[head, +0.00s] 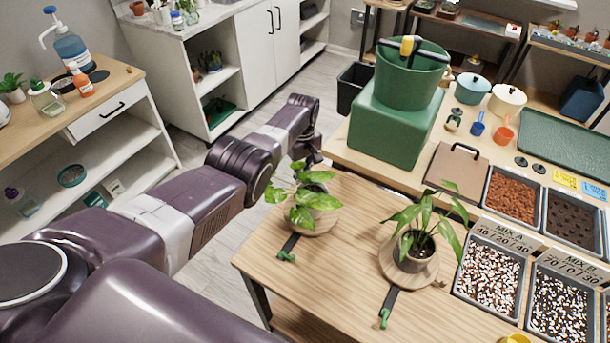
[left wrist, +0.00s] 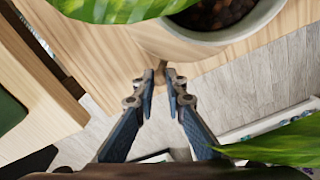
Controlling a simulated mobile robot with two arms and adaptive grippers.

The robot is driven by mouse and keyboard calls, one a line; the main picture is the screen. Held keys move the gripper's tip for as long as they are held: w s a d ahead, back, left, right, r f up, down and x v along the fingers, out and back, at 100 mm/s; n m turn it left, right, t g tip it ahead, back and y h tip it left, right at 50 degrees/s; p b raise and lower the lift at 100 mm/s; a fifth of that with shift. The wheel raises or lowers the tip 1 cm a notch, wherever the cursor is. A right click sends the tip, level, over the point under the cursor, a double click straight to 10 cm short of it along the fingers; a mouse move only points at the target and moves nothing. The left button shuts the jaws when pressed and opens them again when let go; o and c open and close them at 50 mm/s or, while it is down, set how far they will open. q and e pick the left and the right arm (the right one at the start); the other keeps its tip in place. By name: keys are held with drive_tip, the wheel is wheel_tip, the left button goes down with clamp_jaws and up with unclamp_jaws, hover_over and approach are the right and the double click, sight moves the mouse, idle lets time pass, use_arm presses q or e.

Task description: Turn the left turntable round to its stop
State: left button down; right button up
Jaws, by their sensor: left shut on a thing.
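The left turntable (head: 322,222) is a round wooden disc on the table, bearing a white pot with a leafy plant (head: 303,198). Its edge also shows in the left wrist view (left wrist: 160,42), under the pot (left wrist: 235,35). My left gripper (left wrist: 162,76) is shut on a small wooden peg (left wrist: 161,66) at the turntable's rim. In the head view its fingers are hidden behind the plant. A dark strip with a green stop piece (head: 286,256) lies on the table at the turntable's near side, apart from the peg. My right gripper is not in view.
The right turntable (head: 420,271) carries another potted plant (head: 416,239) close by, with its own strip and green piece (head: 384,317). A green block with a bucket (head: 411,75) stands behind. Mix trays (head: 492,276) line the right. Leaves hang near my left gripper.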

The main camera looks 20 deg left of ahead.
use_arm(q)
drive_tip(key=shift+s+f, duration=0.1)
drive_tip(key=shift+s, duration=0.05)
drive_tip(key=c, duration=2.2)
unclamp_jaws()
drive_tip(key=shift+c, duration=0.2)
drive_tip(key=shift+r, duration=0.2)
drive_tip(key=shift+w+r, duration=0.2)
drive_tip(key=shift+r, duration=0.35)
wheel_tip(320, 180, up, 11)
drive_tip(key=shift+f, duration=0.15)
drive_tip(key=shift+s, duration=0.15)
